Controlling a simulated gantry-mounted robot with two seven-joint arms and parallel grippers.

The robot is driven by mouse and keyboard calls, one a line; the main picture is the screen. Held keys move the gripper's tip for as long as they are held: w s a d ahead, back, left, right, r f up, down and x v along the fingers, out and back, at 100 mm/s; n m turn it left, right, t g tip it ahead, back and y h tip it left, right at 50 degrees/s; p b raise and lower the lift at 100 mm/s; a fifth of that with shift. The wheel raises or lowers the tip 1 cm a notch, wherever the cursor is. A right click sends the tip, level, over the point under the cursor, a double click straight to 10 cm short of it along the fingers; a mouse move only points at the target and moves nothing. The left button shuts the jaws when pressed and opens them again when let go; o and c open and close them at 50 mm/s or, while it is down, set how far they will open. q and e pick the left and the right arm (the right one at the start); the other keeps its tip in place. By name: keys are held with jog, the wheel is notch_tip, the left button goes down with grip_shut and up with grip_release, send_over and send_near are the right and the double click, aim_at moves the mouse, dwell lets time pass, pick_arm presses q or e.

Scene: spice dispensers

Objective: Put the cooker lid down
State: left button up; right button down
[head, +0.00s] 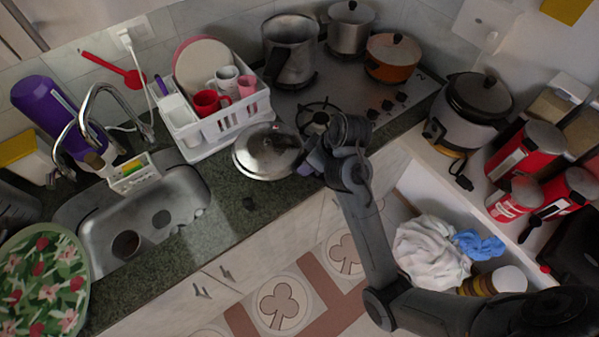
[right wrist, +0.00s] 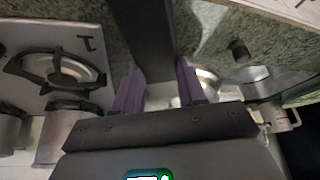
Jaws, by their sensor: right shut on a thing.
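My right gripper (head: 312,160) is at the lid's right side. In the right wrist view its purple fingers (right wrist: 158,92) are shut on a dark bar (right wrist: 145,40), which seems to be the lid's handle. The gripper body hides much of this view. My left gripper is not in view.
A white dish rack (head: 222,125) with cups stands left of the lid. The stove (head: 375,95) behind carries an open silver pot (head: 290,50) and other pots. A bare burner (head: 318,117) is close to the gripper. Clear counter (head: 225,225) lies in front, beside the sink (head: 135,215).

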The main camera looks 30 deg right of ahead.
jog(key=shift+w+a+f, duration=0.65)
jog(key=shift+w+a, duration=0.25)
jog(key=shift+w, duration=0.05)
notch_tip(320, 180, down, 3)
jog(key=shift+f+p, duration=0.2)
jog(key=shift+p, duration=0.4)
jog(key=shift+f, duration=0.25)
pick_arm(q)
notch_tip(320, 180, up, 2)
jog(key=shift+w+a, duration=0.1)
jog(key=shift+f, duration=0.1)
pick_arm(e)
jog(key=shift+f, duration=0.2)
jog(key=c, duration=0.6)
grip_release()
jog(key=shift+c, duration=0.2)
jog(key=shift+r, duration=0.1)
